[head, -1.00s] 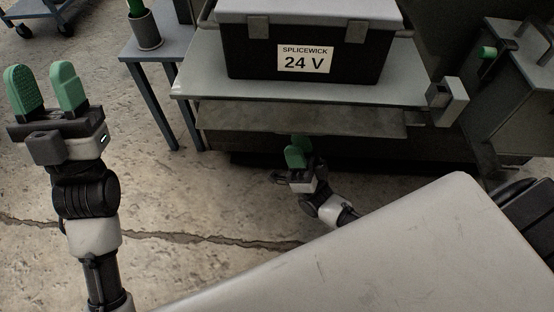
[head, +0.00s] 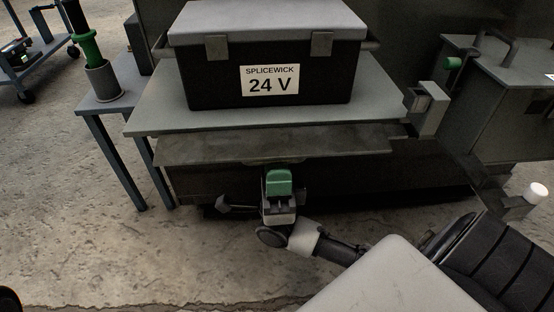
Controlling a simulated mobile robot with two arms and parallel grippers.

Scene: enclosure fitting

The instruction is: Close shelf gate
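A grey shelf (head: 150,120) carries a black case labelled 24 V (head: 330,85). Below its front edge is a long, darker plate (head: 270,143), which looks like the shelf gate lowered. A grey catch block (head: 430,108) stands at the shelf's right end. My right gripper (head: 278,180) is just under the plate's front edge, near its middle, with green fingertips pointing up. One finger seems to hide the other, so its opening is unclear. I cannot tell whether the fingertips touch the plate. My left gripper is out of view.
A small blue-grey table (head: 105,105) with a green and black tool (head: 85,42) in a dark cup (head: 103,80) stands at left. A grey cabinet (head: 490,105) with a green knob (head: 453,63) is at right. The concrete floor in front is mostly clear.

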